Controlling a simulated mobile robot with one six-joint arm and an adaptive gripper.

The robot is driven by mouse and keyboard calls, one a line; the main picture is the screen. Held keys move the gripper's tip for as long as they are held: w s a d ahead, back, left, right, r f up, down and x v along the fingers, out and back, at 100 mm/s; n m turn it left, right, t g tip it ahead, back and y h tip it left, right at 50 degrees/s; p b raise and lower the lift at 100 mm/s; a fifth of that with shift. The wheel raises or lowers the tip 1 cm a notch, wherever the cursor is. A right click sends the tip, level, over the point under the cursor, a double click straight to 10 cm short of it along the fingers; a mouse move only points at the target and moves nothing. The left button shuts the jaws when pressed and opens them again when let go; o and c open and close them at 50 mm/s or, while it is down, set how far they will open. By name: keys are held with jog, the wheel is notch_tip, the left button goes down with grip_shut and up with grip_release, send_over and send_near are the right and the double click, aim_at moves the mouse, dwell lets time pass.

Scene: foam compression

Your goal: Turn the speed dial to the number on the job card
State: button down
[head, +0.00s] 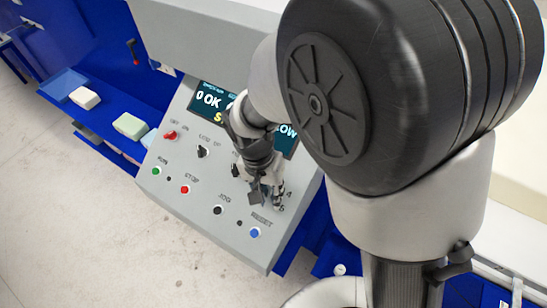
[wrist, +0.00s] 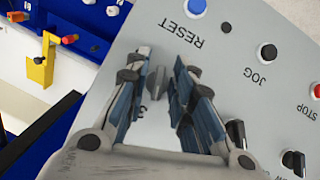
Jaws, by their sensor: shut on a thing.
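The speed dial (wrist: 156,84) is a small grey knob on the sloping control panel (head: 180,208). It shows between my gripper's fingers in the wrist view. My gripper (head: 266,194) points down at the panel's right part and is shut on the dial; its fingers also show in the wrist view (wrist: 160,66). In the head view the gripper hides the dial. The printed numbers 4 and 5 show just right of the fingertips; the dial's pointer setting cannot be read. I cannot make out a job card in either view.
A blue RESET button (head: 255,232), a black JOG button (head: 217,210) and a red STOP button (head: 185,189) lie near the gripper. A black knob (head: 202,151) stands further left. My arm partly covers the display (head: 212,98). Pale blocks lie on blue shelving at left.

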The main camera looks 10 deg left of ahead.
jog(key=n+h+p, duration=0.1)
jog(key=n+h, duration=0.1)
jog(key=n, duration=0.2)
jog(key=shift+a, duration=0.1)
jog(key=shift+n+t+h, duration=0.4)
jog(key=shift+n+h, duration=0.7)
jog(key=shift+n, duration=0.6)
jog(key=c, duration=1.7)
grip_release()
jog(key=v, duration=1.2)
jog(key=shift+a, duration=0.1)
